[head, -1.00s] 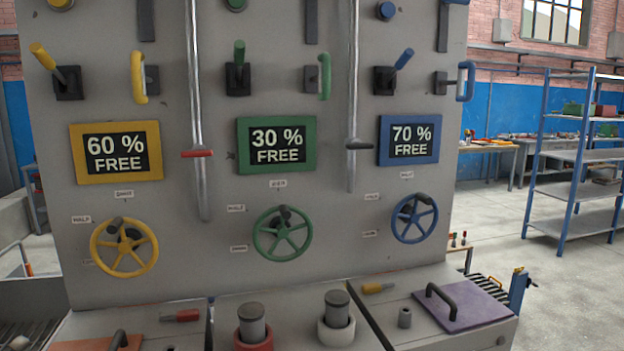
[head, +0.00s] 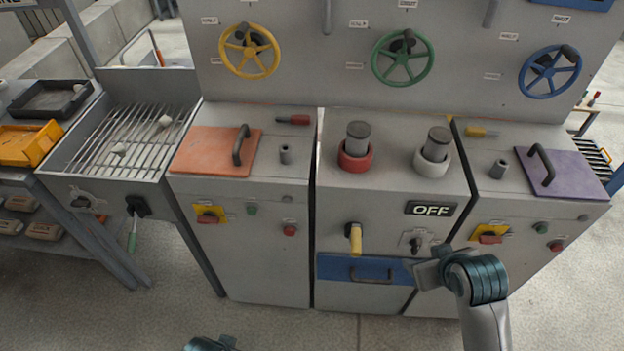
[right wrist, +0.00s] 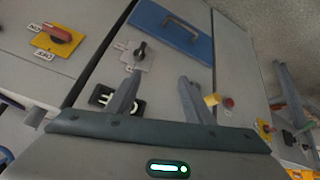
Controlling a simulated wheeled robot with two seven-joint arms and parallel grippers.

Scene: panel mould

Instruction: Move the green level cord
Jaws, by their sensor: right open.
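I cannot make out a green level cord in the views now; the upper panel is out of the head view. A green handwheel (head: 403,58) is at the top of the head view, on the grey panel (head: 300,75). A lever with a green grip (head: 132,238) hangs at the front of the grated box on the left. My right gripper (head: 427,272) is in front of the blue drawer. In the right wrist view it is open, with nothing between its fingers (right wrist: 157,92). My left gripper (head: 222,343) only just shows at the bottom edge; its jaws cannot be made out.
Yellow (head: 250,50) and blue (head: 549,72) handwheels flank the green one. Grey cabinets below carry an orange lid (head: 205,150), a purple lid (head: 570,172) and a yellow handle (head: 355,240). A blue drawer (head: 350,268) is low in the middle. Bare floor lies in front.

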